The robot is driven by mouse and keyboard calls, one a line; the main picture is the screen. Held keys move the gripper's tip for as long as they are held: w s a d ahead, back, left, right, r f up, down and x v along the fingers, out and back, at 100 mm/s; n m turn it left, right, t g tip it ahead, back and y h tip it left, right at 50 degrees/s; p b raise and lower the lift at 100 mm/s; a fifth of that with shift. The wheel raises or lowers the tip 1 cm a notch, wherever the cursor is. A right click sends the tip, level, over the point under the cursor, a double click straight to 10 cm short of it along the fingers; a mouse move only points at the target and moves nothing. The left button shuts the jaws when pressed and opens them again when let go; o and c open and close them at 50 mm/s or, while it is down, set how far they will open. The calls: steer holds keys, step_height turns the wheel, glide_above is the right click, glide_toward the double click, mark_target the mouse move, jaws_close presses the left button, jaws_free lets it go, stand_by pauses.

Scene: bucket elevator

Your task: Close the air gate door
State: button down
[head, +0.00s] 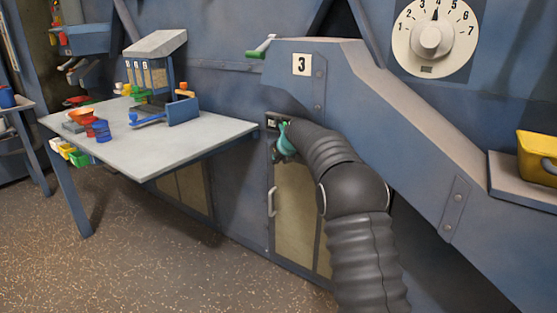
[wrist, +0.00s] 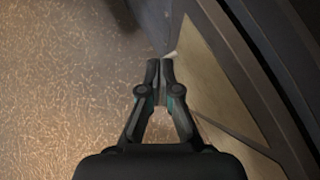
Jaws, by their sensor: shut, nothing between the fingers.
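A tan-panelled door (head: 297,225) with a blue-grey frame stands low in the wall below the sloping chute. It is the likely air gate door, but I see no label naming it. Its pale upright handle (head: 271,202) is on its left edge. I cannot tell whether the door is fully shut. My gripper (head: 282,155) is in front of the door's upper left, above the handle, partly hidden by my arm. In the wrist view my gripper (wrist: 160,66) points down with fingertips together and empty. The handle's pale end (wrist: 171,55) shows just beyond the tips, beside the tan panel (wrist: 215,70).
A grey table (head: 190,140) with small coloured parts stands to the left. The blue chute (head: 400,125) marked 3 slopes down right above my arm. A white dial (head: 431,38) and a yellow bin (head: 538,155) are at right. The speckled floor (head: 150,260) is clear at front left.

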steer(key=s+a+r, duration=0.7)
steer(key=s, duration=0.1)
steer(key=s+d+f+n+g+h, duration=0.1)
steer(key=s+d+f+n+g, duration=0.1)
steer(key=s+f+n, duration=0.5)
steer(key=s+d+f+n+g, duration=0.15)
steer(key=s+n, duration=0.25)
steer(key=n, duration=0.7)
steer(key=s+d+r+n, duration=0.1)
steer(key=s+d+n, duration=0.3)
steer(key=s, duration=1)
steer(key=s+d+r+n+h, duration=0.1)
steer(key=s+d+n, duration=0.4)
steer(key=s, duration=0.8)
steer(key=s+d+r+n+h, duration=0.1)
steer(key=s+d+n, duration=0.3)
steer(key=s, duration=1)
steer(key=shift+s+d+r+n+t, duration=0.35)
steer(key=shift+d+n, duration=0.05)
steer(key=shift+d, duration=0.65)
